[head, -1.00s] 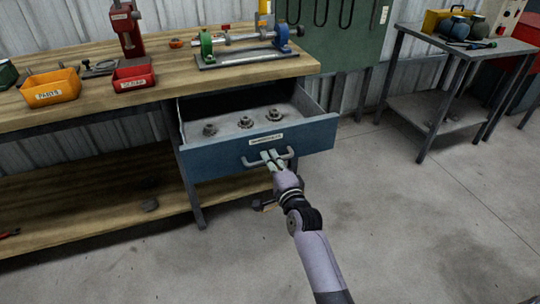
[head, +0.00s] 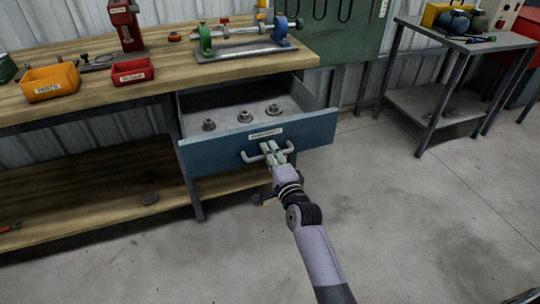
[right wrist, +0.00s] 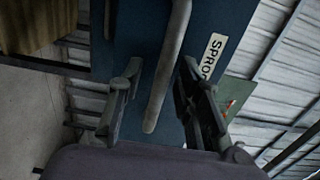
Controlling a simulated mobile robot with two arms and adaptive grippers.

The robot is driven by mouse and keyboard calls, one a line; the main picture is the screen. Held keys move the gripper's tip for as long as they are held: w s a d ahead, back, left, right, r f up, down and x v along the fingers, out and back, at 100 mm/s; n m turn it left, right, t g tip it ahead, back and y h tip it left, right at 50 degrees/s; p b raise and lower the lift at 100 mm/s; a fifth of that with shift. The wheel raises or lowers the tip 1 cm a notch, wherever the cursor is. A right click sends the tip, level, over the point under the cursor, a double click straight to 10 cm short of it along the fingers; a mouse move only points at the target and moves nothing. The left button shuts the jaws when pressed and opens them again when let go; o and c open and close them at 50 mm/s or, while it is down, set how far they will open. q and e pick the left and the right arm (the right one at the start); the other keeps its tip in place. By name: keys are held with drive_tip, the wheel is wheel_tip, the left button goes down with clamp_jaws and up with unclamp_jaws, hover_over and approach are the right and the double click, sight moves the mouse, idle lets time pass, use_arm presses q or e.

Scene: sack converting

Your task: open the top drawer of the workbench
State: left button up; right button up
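The blue top drawer (head: 215,153) of the workbench (head: 150,86) stands pulled out, its inside showing in the head view. Three small metal parts (head: 245,117) lie in it. Its front carries a white label and a grey bar handle (head: 289,149). My right gripper (head: 273,148) is at the handle. In the right wrist view the handle (right wrist: 168,75) runs between the two spread fingers (right wrist: 160,72), with a gap visible on each side. The label there reads "SPRO", the rest cut off. My left gripper is not in view.
On the bench top are a yellow bin (head: 51,82), a red bin (head: 133,72) and a shaft fixture with green and blue supports (head: 245,40). A wooden lower shelf (head: 90,196) lies below. A grey side table (head: 470,40) stands at right. The floor between is clear.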

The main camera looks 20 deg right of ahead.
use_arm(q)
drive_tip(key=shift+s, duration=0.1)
use_arm(e)
drive_tip(key=s, duration=1.2)
drive_tip(key=shift+d, duration=0.2)
